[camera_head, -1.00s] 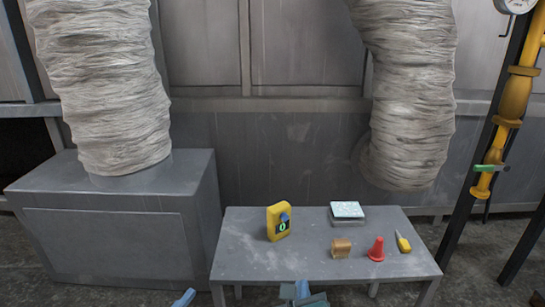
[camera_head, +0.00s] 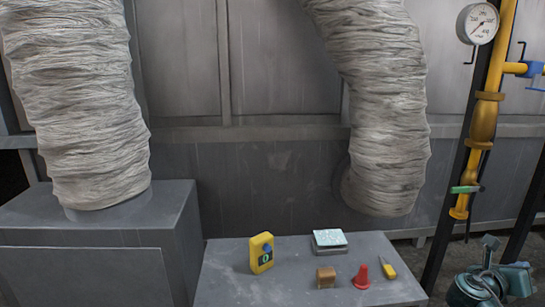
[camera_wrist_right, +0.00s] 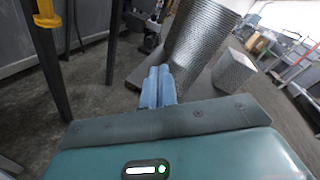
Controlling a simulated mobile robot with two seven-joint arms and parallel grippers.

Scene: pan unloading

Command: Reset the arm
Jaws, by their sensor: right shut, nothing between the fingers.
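My right gripper (camera_head: 490,243) and its teal wrist show at the lower right corner of the head view, to the right of the grey table (camera_head: 225,278) and apart from it. In the right wrist view its two pale blue fingers (camera_wrist_right: 158,87) lie together, shut and empty, with the floor beyond them. My left gripper is not in the head view.
On the table stand a yellow device (camera_head: 262,253), a scale-like block with a pale top (camera_head: 329,240), a brown block (camera_head: 326,277), a red cone (camera_head: 362,278) and a yellow-handled tool (camera_head: 388,269). A yellow pipe (camera_head: 484,120) with a gauge (camera_head: 478,23) rises at the right.

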